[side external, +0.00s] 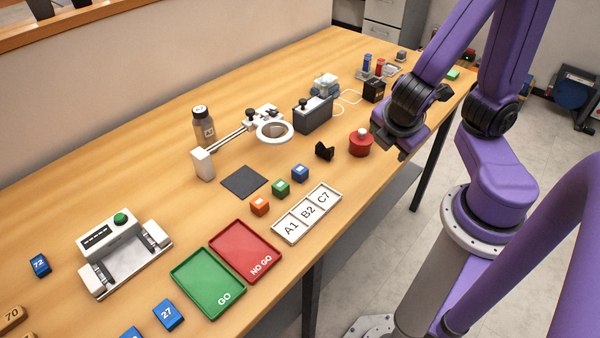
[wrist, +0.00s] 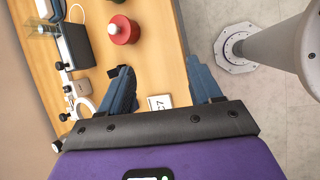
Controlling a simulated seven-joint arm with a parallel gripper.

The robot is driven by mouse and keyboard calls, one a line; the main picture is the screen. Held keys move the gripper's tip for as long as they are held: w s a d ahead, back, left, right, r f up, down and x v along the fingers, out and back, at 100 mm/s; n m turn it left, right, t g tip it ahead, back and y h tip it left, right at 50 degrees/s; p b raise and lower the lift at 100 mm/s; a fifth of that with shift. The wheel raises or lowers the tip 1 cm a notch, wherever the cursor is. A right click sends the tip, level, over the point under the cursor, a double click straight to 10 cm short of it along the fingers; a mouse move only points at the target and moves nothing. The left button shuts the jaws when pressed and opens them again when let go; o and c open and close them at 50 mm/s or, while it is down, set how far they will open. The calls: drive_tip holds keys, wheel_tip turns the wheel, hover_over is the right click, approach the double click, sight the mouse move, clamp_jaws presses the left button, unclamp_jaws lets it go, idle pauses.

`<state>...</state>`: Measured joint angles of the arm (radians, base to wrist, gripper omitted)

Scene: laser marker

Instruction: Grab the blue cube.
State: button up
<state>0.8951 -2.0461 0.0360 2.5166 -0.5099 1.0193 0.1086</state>
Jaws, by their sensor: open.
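I cannot make out the blue cube in the wrist view.
A white A1 B2 C7 tray (side external: 307,214) lies just in front of the cubes. A dark square pad (side external: 244,182) is behind them. A black holder (side external: 324,151) and the red button (side external: 360,143) stand between cube and gripper. A ring magnifier (side external: 274,131) overhangs behind.

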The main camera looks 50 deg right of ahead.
drive_tip(key=w+d+f+n+t+h, duration=0.1)
drive_tip(key=w+d+n+t+h, duration=0.15)
drive_tip(key=w+n+t, duration=0.3)
drive_tip(key=n+t+y, duration=0.5)
drive_tip(key=n+y, duration=0.3)
drive_tip(key=n, duration=0.6)
approach(303, 170)
drive_tip(key=shift+x, duration=2)
drive_tip(key=shift+x, duration=2.75)
drive_tip(key=c, duration=1.1)
